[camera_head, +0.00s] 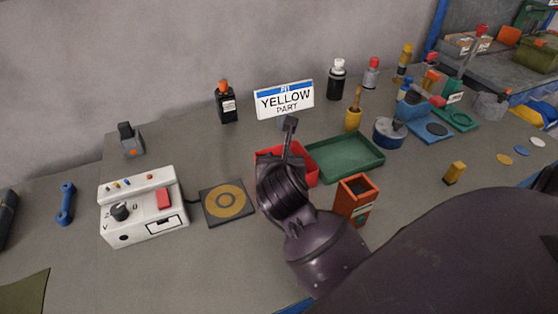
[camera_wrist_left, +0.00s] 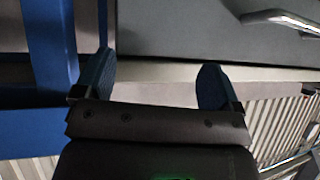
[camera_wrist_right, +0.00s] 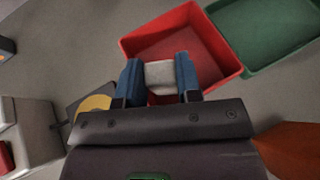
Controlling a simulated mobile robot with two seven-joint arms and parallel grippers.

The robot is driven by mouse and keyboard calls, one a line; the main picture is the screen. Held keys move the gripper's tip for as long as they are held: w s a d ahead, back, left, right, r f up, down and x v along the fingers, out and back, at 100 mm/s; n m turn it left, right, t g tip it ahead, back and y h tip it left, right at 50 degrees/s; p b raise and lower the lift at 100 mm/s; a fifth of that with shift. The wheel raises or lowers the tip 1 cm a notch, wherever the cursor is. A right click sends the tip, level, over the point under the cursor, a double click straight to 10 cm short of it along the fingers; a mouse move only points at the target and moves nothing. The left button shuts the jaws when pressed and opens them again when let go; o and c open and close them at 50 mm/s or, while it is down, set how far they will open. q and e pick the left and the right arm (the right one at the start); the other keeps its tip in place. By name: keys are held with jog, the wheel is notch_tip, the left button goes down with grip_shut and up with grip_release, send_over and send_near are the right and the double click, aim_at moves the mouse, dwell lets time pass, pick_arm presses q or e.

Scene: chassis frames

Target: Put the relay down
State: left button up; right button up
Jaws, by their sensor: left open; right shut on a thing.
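The relay (camera_wrist_right: 160,76), a small light grey block, is between the blue fingertips of my right gripper (camera_wrist_right: 158,80), which is shut on it. In the right wrist view it shows in front of the red tray (camera_wrist_right: 195,38); I cannot tell whether it touches the tray floor. In the head view my right arm covers part of the red tray (camera_head: 308,176) and hides the relay and fingertips. My left gripper (camera_wrist_left: 155,82) is open and empty, facing a grey panel with a metal handle; it is not in the head view.
A green tray (camera_head: 345,158) stands right of the red one. An orange-brown bin (camera_head: 354,198) is close to my right arm.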

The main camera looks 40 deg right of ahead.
jog(key=shift+f, duration=0.6)
jog(key=o, duration=1)
jog(key=shift+r, duration=0.2)
jog(key=v, duration=1.2)
jog(key=shift+r+p, duration=0.45)
